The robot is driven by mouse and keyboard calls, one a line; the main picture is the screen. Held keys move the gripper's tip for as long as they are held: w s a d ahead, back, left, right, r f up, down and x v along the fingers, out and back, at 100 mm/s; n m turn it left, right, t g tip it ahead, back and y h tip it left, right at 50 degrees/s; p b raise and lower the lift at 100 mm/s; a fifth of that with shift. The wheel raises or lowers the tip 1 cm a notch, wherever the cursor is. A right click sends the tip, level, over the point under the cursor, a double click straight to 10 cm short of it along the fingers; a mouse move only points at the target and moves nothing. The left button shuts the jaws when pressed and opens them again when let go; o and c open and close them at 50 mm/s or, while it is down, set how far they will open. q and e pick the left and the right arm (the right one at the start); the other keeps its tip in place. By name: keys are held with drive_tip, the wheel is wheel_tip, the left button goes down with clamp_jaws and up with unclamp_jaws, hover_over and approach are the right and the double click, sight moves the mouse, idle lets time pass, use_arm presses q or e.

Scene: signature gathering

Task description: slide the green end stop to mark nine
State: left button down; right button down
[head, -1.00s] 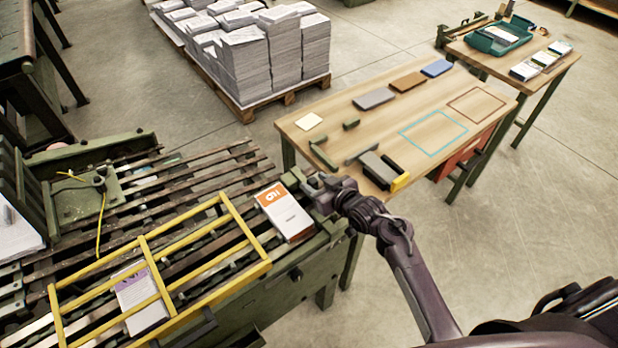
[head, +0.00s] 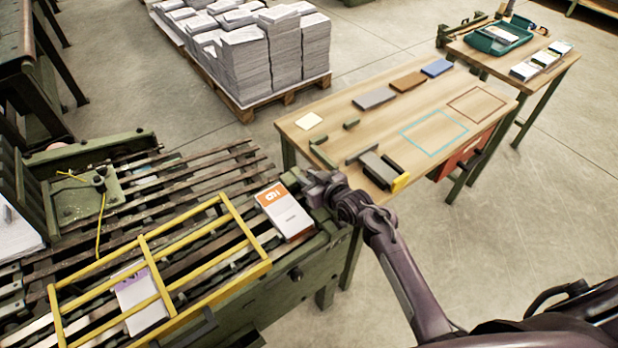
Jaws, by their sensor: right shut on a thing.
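My right gripper (head: 316,184) is at the right end of the slatted green machine bed (head: 290,272), just right of a white and orange booklet (head: 284,211). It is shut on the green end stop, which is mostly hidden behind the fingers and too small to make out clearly. No numbered marks, nine included, can be read at this size. My left gripper is not in view.
A yellow frame (head: 152,264) lies over the slats, with a purple and white booklet (head: 140,299) under it. A wooden table (head: 420,102) with green blocks and coloured outlines stands behind my right gripper. Paper stacks (head: 244,62) stand on a pallet at the back.

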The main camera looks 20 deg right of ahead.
drive_tip(key=d, duration=0.2)
drive_tip(key=w+d, duration=0.1)
drive_tip(key=d, duration=0.1)
drive_tip(key=w+d, duration=0.1)
drive_tip(key=d, duration=0.1)
drive_tip(key=shift+b, duration=0.35)
drive_tip(key=shift+r, duration=0.1)
drive_tip(key=c, duration=1.2)
unclamp_jaws()
drive_tip(key=shift+w+d, duration=0.1)
drive_tip(key=shift+d, duration=0.05)
drive_tip(key=shift+c, duration=0.2)
drive_tip(key=v, duration=0.7)
drive_tip(key=shift+s, duration=0.35)
